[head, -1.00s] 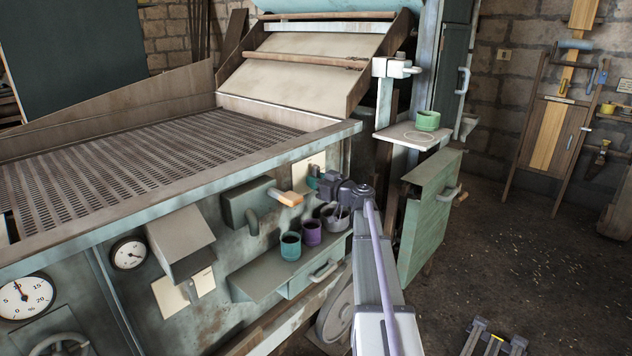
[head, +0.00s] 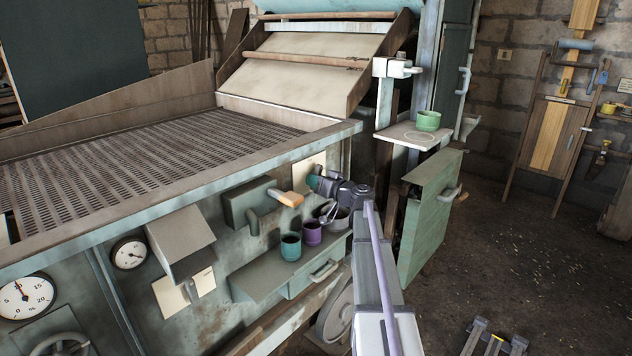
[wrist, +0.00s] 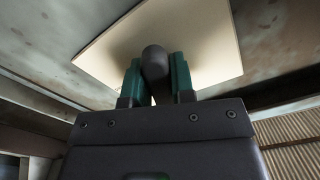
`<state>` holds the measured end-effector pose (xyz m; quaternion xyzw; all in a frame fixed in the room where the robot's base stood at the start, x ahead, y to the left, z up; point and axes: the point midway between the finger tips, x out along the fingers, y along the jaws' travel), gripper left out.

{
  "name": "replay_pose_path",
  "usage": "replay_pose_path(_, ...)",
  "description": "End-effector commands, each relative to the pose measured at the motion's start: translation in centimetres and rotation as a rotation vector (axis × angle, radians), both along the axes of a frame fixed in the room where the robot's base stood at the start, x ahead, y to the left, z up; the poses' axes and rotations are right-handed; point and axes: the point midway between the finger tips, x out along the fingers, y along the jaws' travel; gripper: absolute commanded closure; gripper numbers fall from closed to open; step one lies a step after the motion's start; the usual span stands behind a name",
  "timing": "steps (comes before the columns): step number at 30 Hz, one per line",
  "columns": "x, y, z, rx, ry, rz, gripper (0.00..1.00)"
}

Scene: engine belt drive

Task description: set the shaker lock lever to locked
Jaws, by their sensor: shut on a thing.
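A dark rounded knob (wrist: 154,62), which looks like the end of the lever, stands in front of a cream plate (wrist: 190,45) in the wrist view. My gripper (wrist: 154,80) is shut on it, with one green finger on each side. In the head view my gripper (head: 315,183) is at the cream plate (head: 310,165) on the machine's side panel, near its right corner. The knob is hidden there behind the gripper. The lever's shaft and any lock markings cannot be made out.
Below, a shelf (head: 262,272) carries a teal cup (head: 290,246), a purple cup (head: 312,233) and a grey bowl (head: 341,218). A green cabinet door (head: 428,215) is right of my arm.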

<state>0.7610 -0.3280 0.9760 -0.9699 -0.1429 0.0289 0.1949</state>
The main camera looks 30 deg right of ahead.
Motion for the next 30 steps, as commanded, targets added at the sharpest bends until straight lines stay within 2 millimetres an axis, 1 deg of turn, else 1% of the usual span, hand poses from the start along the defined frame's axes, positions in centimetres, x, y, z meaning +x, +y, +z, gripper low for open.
replay_pose_path(30, -0.17, 0.54, 0.69, 0.908, 0.273, 0.0, 1.0)
